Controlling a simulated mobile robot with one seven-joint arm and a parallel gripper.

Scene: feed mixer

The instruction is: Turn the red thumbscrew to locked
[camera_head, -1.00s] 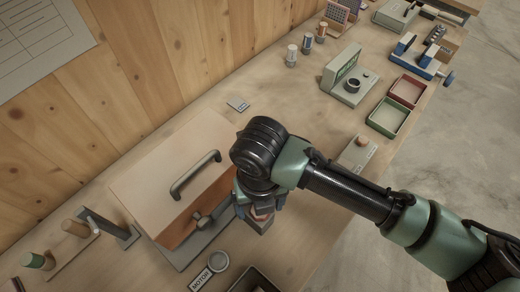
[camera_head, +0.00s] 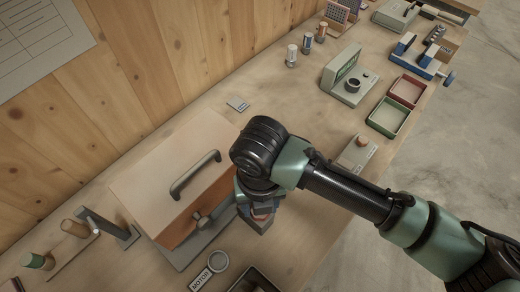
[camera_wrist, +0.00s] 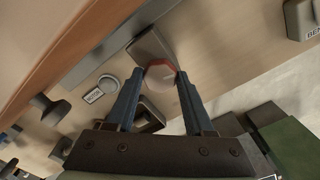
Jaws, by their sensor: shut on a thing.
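The red thumbscrew (camera_wrist: 160,73) is a small faceted knob in the wrist view, between the tips of my gripper (camera_wrist: 161,82). Both fingers touch its sides, and the jaws are shut on it. A grey plate (camera_wrist: 150,45) lies just beyond it. In the head view my gripper (camera_head: 262,212) points down at the right side of the feed mixer box (camera_head: 165,165). There my wrist and fingers hide most of the thumbscrew. I cannot read any locked mark or the screw's angle.
The mixer has a grey lid handle (camera_head: 195,175) and a dark crank (camera_head: 204,219) close left of my gripper. A MOTOR label and ring (camera_head: 218,261) and a dark tray (camera_head: 255,281) lie in front.

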